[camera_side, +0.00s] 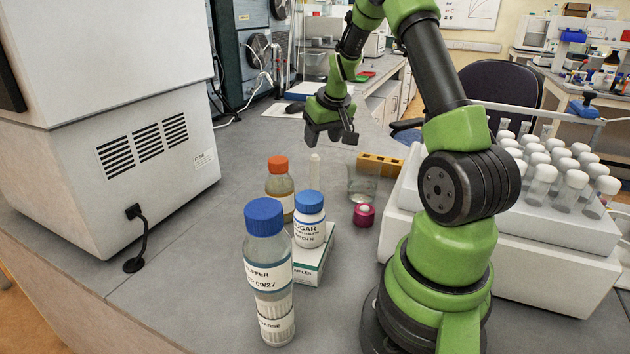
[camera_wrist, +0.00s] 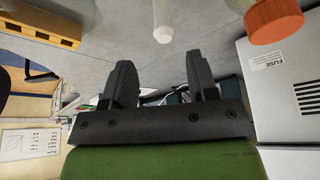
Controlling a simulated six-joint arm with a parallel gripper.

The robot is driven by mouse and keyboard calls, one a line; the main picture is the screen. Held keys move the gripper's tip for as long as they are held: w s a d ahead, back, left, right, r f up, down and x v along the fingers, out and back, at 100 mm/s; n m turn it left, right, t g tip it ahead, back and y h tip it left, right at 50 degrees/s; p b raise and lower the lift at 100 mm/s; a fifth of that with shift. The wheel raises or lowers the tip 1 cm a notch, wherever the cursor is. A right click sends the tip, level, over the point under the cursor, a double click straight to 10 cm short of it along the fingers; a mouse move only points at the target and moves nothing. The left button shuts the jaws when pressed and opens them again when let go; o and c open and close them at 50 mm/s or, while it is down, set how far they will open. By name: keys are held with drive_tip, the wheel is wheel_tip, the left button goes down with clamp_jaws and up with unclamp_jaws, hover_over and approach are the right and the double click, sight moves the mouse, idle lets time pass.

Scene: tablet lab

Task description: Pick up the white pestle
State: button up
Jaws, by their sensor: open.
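The white pestle (camera_side: 315,168) stands upright on the grey bench, between the orange-capped bottle and a glass beaker in the side view. Its lower part is hidden behind the bottles. In the wrist view the pestle (camera_wrist: 162,20) shows at the top middle, its rounded end pointing toward the picture's centre. My gripper (camera_side: 331,138) is above the bench, higher than the pestle and apart from it. In the wrist view my gripper (camera_wrist: 160,80) has its two fingers spread with nothing between them.
An orange-capped bottle (camera_side: 280,184), a blue-capped sugar jar (camera_side: 309,222) on a box (camera_side: 318,258), and a buffer bottle (camera_side: 267,250) stand nearby. A beaker (camera_side: 362,184), a magenta item (camera_side: 364,214) and a yellow block (camera_side: 380,165) lie right of the pestle. A tube rack (camera_side: 540,220) stands far right.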

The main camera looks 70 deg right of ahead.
sight(313, 166)
drive_tip(key=x, duration=0.4)
drive_tip(key=shift+f, duration=0.25)
drive_tip(key=shift+a+x, duration=0.15)
drive_tip(key=shift+x, duration=1.15)
drive_tip(key=shift+a+x, duration=0.2)
drive_tip(key=shift+x, duration=1.15)
clamp_jaws()
